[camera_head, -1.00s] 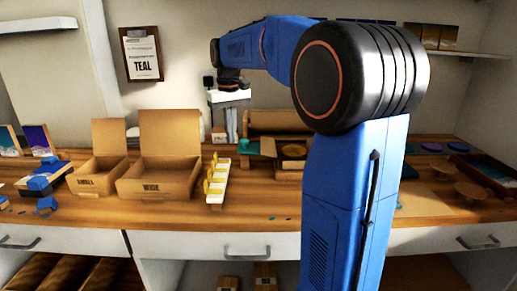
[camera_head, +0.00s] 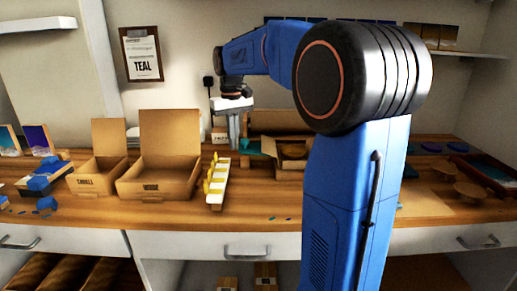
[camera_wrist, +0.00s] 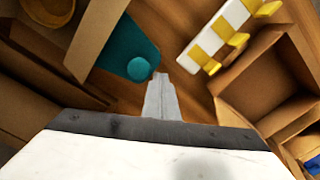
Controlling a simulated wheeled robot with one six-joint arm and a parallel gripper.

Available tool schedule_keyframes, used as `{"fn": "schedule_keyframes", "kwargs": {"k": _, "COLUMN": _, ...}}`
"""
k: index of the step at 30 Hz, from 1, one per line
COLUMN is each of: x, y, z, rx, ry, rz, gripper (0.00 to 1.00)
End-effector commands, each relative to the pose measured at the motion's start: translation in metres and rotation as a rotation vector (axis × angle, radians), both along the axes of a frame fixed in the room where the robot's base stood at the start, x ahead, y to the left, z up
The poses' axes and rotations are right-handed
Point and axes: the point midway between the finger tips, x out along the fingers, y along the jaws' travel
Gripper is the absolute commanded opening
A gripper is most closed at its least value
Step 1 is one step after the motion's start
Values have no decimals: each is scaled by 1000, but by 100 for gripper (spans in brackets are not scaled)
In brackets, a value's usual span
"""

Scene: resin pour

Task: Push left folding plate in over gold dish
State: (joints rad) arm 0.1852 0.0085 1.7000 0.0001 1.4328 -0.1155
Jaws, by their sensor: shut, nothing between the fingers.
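The left folding plate is the teal plate (camera_wrist: 120,45) with a round teal knob (camera_wrist: 139,68); it reaches out past the edge of a brown box in the wrist view. In the head view it is a small teal patch (camera_head: 247,147). The gold dish (camera_wrist: 52,8) is cut off at the top left of the wrist view, inside the box, with a brown wall between it and the plate. It shows partly in the head view (camera_head: 293,151). My gripper (camera_wrist: 160,76) is shut and empty, its tips close beside the knob; contact cannot be told.
A white and yellow rack (camera_wrist: 209,46) stands to the right of the plate in the wrist view. Open cardboard boxes (camera_head: 160,183) stand further left in the head view. My arm hides part of the right side of the counter.

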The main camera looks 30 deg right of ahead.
Motion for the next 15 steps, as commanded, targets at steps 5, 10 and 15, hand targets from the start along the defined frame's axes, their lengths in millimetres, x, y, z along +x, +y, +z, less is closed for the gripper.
{"fn": "schedule_keyframes", "kwargs": {"k": 5, "x": -5, "y": -8, "z": 0, "rx": 0, "ry": 1, "rz": -1, "gripper": 0}}
{"fn": "schedule_keyframes", "kwargs": {"k": 10, "x": -10, "y": -14, "z": 0, "rx": 0, "ry": 1, "rz": -1, "gripper": 0}}
{"fn": "schedule_keyframes", "kwargs": {"k": 15, "x": -15, "y": -21, "z": 0, "rx": 0, "ry": 1, "rz": -1, "gripper": 0}}
